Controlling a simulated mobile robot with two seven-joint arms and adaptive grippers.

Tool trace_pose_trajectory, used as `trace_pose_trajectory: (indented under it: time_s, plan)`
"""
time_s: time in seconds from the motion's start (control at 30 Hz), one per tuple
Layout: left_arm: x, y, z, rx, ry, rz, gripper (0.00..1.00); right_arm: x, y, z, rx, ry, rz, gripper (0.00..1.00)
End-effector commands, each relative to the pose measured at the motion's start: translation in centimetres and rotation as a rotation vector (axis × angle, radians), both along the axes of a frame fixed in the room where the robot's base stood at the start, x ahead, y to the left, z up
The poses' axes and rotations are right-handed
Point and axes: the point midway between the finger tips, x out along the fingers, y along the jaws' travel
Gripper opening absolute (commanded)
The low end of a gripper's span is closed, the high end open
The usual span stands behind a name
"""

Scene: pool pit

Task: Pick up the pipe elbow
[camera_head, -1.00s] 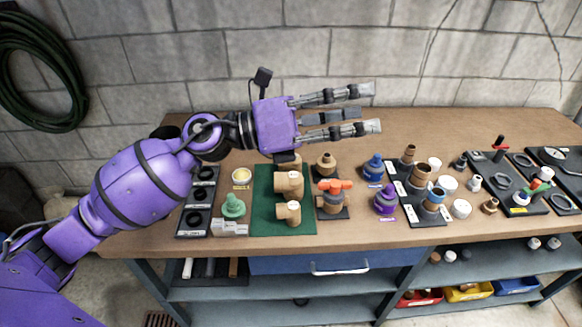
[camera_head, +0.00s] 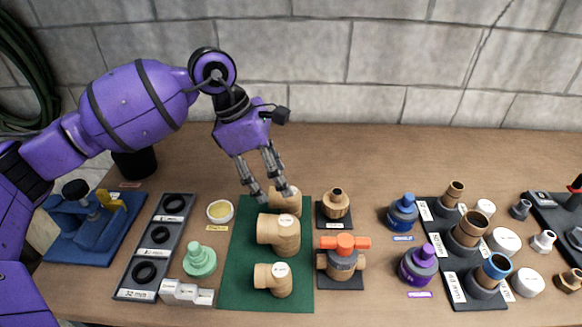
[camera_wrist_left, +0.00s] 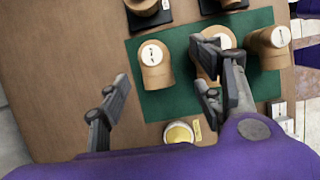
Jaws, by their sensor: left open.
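Three tan pipe fittings with white round labels stand in a row on a green mat (camera_head: 240,275): a back one (camera_head: 287,203), a larger middle one (camera_head: 279,234) and a front one (camera_head: 273,279). They look like elbows or tees; the labels are too small to read. My left gripper (camera_head: 270,193) is open and empty, fingers pointing down beside the back fitting and partly covering it. In the left wrist view, the back fitting (camera_wrist_left: 154,68) lies ahead between the open fingers (camera_wrist_left: 162,86). The right finger overlaps the middle fitting (camera_wrist_left: 205,62). Contact cannot be told.
Left of the mat are a yellow-filled cup (camera_head: 220,211), a green fitting (camera_head: 199,261) and a black ring tray (camera_head: 130,270). Right of it are a brown fitting (camera_head: 336,205) and an orange-handled valve (camera_head: 342,262) on dark pads. The bench behind is clear, up to a block wall.

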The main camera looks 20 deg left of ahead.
Motion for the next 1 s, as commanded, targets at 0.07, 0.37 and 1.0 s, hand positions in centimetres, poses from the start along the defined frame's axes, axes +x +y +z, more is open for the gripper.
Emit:
trace_pose_trajectory:
  time_s: [0.07, 0.37, 1.0]
  plan:
    - [0.1, -0.3, -0.6, -0.003, 0.001, -0.001, 0.61, -0.5, -0.2, 0.0, -0.003, 0.006, -0.001, 0.40]
    - [0.8, -1.3, -3.4, -0.005, 0.000, 0.001, 0.61, -1.2, -0.5, 0.5, -0.007, 0.015, -0.003, 0.40]
    - [1.5, -2.4, -7.2, -0.003, -0.002, 0.000, 0.47, -1.1, -0.4, 0.5, -0.004, 0.015, -0.002, 0.40]
